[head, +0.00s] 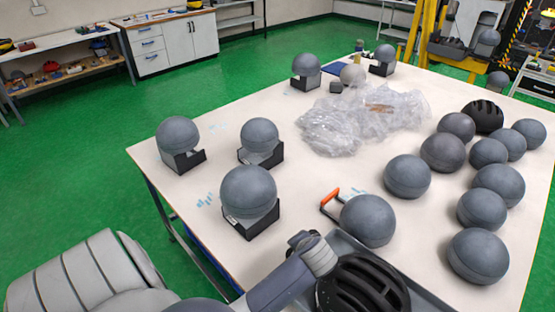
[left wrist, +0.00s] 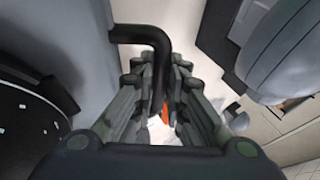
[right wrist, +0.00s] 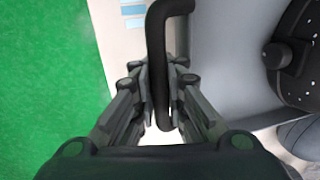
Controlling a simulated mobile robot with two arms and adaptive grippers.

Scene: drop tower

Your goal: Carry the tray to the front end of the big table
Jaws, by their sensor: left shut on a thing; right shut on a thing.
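The grey tray (head: 428,296) is at the bottom of the head view, partly cut off, with a black vented helmet (head: 365,288) in it. My left gripper (head: 304,240) is at the tray's edge, largely hidden by my arm. The left wrist view shows this gripper (left wrist: 165,110) shut on a black bent handle (left wrist: 148,35) beside the grey tray wall. The right wrist view shows my right gripper (right wrist: 162,105) shut on another black handle (right wrist: 160,30) of the tray (right wrist: 222,75). The helmet also shows there (right wrist: 300,60). My right gripper is outside the head view.
The big white table (head: 300,185) carries grey balls, some on black stands (head: 252,225). A grey ball (head: 368,220) and an orange-handled tool (head: 330,198) are close beyond the tray. Many loose balls crowd the right side. Clear plastic wrap (head: 345,125) lies farther back.

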